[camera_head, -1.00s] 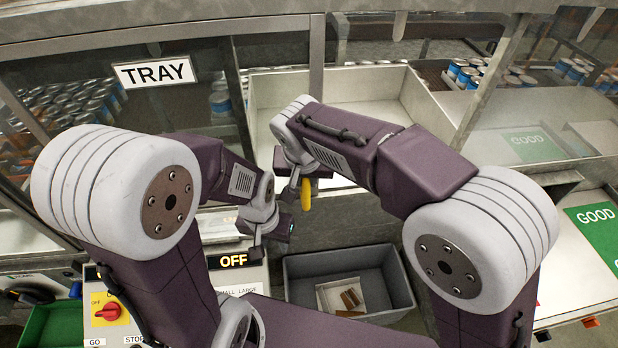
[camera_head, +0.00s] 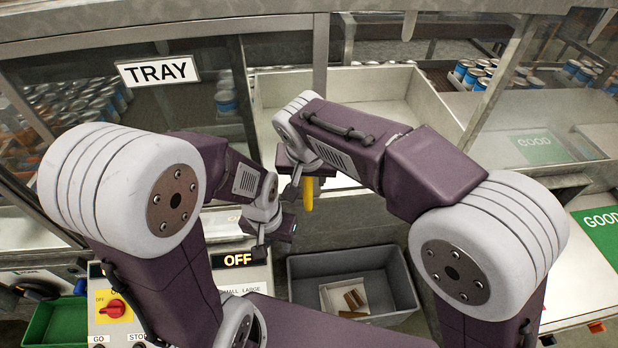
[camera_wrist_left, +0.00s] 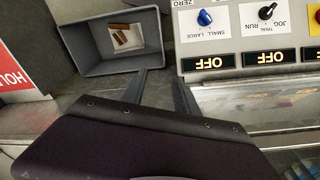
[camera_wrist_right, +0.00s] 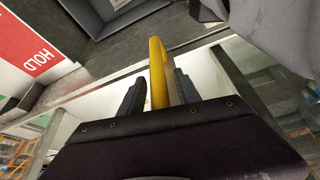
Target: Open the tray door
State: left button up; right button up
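The white TRAY sign (camera_head: 158,70) is on the frame at upper left. A yellow handle (camera_head: 309,193) shows beside my right gripper (camera_head: 297,172), and it stands between that gripper's fingers in the right wrist view (camera_wrist_right: 158,70). The right fingers (camera_wrist_right: 158,92) are spread around the handle; a clear squeeze on it does not show. What the handle is fixed to is hidden by my arm and gripper. My left gripper (camera_head: 268,232) is low, near the control panel; its fingers (camera_wrist_left: 160,88) are apart with nothing between them.
A large white tray (camera_head: 430,100) lies behind the frame. A grey bin (camera_head: 340,262) with small brown pieces is below. The control panel (camera_head: 240,275) with a red knob (camera_head: 112,308) is at lower left. Green GOOD areas (camera_head: 600,235) are at the right.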

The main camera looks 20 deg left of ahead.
jog(key=v, duration=0.8)
jog(key=shift+b, duration=0.35)
